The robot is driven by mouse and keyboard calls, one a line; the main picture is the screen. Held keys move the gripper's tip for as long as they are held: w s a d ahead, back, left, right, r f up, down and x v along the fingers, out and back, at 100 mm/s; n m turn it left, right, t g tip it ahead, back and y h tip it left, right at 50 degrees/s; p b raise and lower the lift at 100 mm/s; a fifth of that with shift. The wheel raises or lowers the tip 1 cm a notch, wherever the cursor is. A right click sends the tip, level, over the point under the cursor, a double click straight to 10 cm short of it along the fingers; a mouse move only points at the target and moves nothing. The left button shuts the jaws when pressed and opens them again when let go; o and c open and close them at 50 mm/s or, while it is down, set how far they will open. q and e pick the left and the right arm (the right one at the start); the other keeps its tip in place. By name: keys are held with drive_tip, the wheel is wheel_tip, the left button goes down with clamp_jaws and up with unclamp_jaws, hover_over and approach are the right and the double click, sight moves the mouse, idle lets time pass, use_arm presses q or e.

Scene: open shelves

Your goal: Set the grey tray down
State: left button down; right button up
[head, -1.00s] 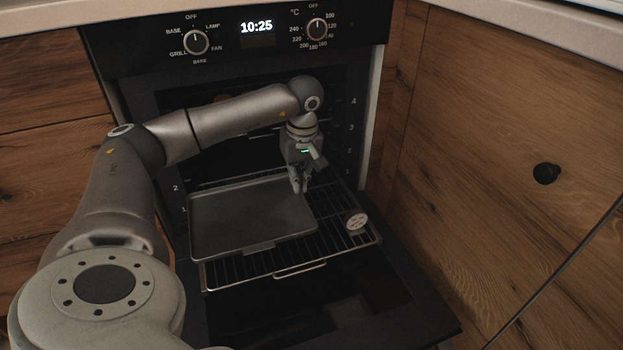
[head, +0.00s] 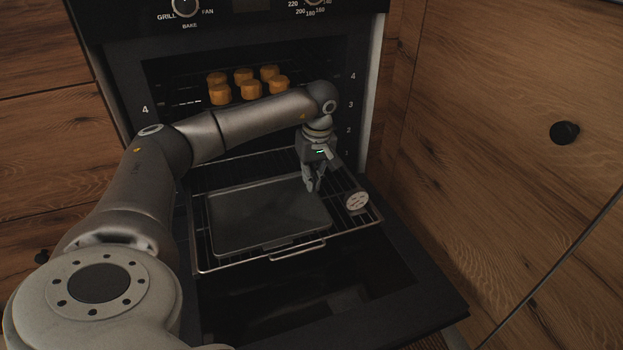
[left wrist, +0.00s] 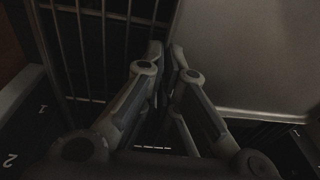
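The grey tray (head: 265,215) lies level over the pulled-out wire rack (head: 210,262) in the head view. It looks to be on or very close to the bars; any small gap cannot be told. My left gripper (head: 313,187) points down at the tray's right edge. In the left wrist view the tray (left wrist: 250,55) fills the upper right, and the fingers of my left gripper (left wrist: 165,58) are close together at its rim, shut on it. The exact contact at the fingertips is dark. My right gripper is not in view.
A round white disc with writing (head: 357,201) is at the rack's right side. Several orange-brown pieces (head: 250,89) stand on a higher level inside the oven. The open oven door (head: 420,290) lies below the rack. A wooden cabinet (head: 500,150) bounds the right.

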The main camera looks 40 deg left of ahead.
use_arm(q)
drive_tip(key=c, duration=1.6)
unclamp_jaws()
drive_tip(key=shift+c, duration=0.2)
